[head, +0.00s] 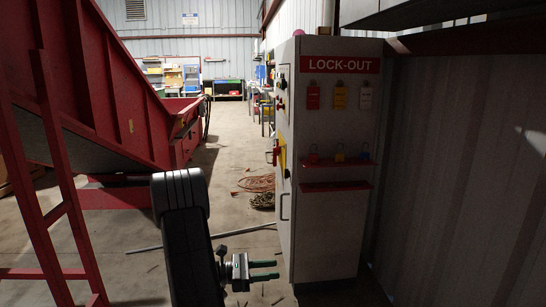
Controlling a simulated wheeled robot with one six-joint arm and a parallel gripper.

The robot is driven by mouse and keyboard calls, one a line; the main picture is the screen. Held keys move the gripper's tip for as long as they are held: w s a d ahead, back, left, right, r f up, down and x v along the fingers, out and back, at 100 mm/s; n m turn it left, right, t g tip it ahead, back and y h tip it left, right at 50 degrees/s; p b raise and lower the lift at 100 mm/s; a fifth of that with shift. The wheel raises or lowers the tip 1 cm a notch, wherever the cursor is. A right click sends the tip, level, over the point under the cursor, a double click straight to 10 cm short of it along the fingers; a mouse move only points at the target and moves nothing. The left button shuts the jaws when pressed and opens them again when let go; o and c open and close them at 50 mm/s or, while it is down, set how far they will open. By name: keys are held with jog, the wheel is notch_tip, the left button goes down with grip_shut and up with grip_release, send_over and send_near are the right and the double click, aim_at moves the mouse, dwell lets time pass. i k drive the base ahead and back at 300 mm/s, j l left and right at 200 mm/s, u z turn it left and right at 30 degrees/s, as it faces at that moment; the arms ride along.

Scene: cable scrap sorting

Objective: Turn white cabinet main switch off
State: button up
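The white cabinet (305,240) stands right of centre, with a red LOCK-OUT sign on the side facing me. Its door side faces left and shows at a steep angle. On that side a yellow plate (283,160) with a red part (272,156) sticking out looks like the main switch. Its exact handle position is too small to tell. My gripper (265,271) is at the bottom centre, low and left of the cabinet, pointing right. Its two green fingers are apart with nothing between them. It is well below the switch and does not touch the cabinet.
Tags and padlocks (339,158) hang on the cabinet's near side above a red shelf (335,187). Coiled cables (259,184) lie on the floor beyond my gripper. A red ladder-like frame (50,200) and red machine (90,90) stand left. The aisle between is mostly clear.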

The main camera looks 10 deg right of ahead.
aim_at(276, 149)
jog(key=i+l, duration=0.15)
jog(key=i, duration=3)
jog(key=l+z, duration=0.05)
jog(key=l, duration=0.05)
